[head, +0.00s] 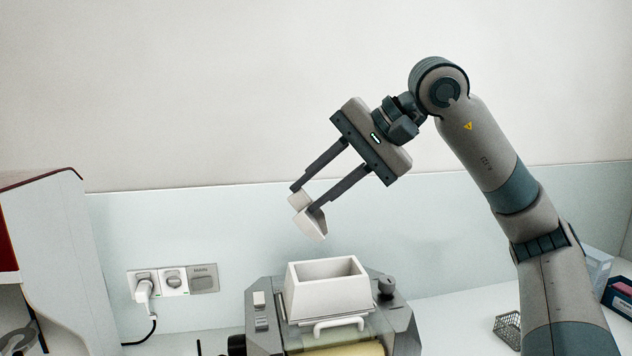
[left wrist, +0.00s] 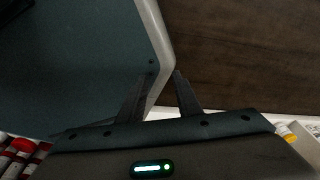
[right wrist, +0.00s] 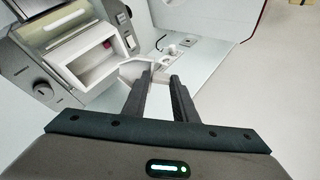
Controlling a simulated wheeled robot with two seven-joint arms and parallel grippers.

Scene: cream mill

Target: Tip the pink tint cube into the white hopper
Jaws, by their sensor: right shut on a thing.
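My right gripper (head: 308,198) is above and slightly left of the white hopper (head: 326,284). It is shut on the handle of a small white scoop (head: 313,224), which is strongly tilted and apart from the hopper. The scoop (right wrist: 137,72) and the hopper (right wrist: 98,62) also show in the right wrist view.
The hopper stands on a grey mill (head: 400,318) with a knob and a pale roller. A wall socket with a plug (head: 143,288) is to the left. A wire basket (head: 508,328) and a dark box (head: 620,296) are at the right. Red-capped tubes (left wrist: 20,147) lie near my left gripper.

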